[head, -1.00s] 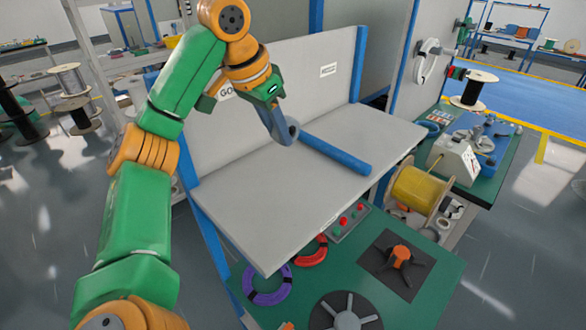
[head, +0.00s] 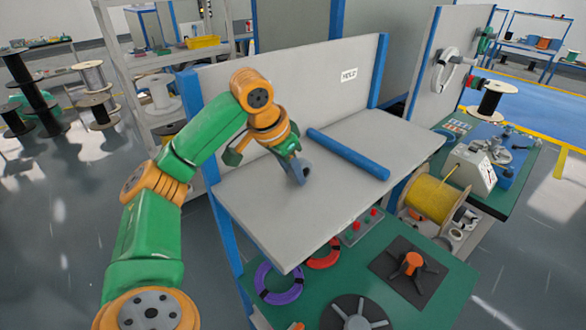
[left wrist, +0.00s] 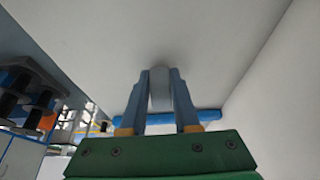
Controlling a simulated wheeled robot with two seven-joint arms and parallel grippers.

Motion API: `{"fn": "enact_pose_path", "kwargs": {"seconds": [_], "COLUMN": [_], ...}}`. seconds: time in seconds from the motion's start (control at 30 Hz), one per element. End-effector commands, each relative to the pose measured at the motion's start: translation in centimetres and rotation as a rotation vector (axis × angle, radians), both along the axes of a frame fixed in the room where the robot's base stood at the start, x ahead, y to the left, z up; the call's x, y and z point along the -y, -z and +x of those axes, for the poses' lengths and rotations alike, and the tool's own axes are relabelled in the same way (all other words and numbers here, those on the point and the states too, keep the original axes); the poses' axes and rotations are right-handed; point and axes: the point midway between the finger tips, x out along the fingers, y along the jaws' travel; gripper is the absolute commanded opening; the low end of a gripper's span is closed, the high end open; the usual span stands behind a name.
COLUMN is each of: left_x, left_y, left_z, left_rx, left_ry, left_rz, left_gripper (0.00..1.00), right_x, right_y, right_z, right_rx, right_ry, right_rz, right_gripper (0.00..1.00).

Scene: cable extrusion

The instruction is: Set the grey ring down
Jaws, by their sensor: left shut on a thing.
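My left gripper (head: 298,174) points down at the grey shelf (head: 345,200), in front of its upright back panel. It is shut on the grey ring (head: 307,169), which is mostly hidden by the fingers in the head view. In the left wrist view the ring (left wrist: 160,88) shows edge-on as a pale band between the two blue-grey fingers (left wrist: 159,100). The ring is at or just above the shelf surface; I cannot tell whether it touches. My right gripper is not in view.
A blue bar (head: 348,153) lies on the shelf right of and behind the gripper. A HOLD sign (head: 349,74) is on the back panel. Below is a green table (head: 400,310) with a purple ring (head: 278,284) and a red ring (head: 324,254). The shelf's front is clear.

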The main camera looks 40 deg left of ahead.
Motion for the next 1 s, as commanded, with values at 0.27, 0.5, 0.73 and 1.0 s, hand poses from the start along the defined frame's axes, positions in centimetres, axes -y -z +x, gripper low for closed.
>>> {"fn": "enact_pose_path", "kwargs": {"seconds": [0.27, 0.5, 0.73, 1.0], "left_x": [0.0, 0.0, 0.0, -0.2], "left_y": [0.2, 0.2, -2.1, -6.8], "left_z": [0.0, 0.0, -0.7, -2.8], "left_rx": [-0.001, -0.001, 0.006, 0.005], "left_ry": [0.0, 0.0, 0.001, -0.003], "left_rz": [0.0, 0.0, -0.002, 0.001], "left_gripper": [0.6, 0.6, 0.6, 0.6], "right_x": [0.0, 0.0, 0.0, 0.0], "right_y": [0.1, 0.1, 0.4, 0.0], "right_z": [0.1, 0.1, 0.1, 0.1], "right_rx": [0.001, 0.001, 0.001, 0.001], "right_ry": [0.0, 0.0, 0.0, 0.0], "right_rz": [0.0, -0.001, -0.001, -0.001], "right_gripper": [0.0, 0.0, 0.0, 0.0]}}
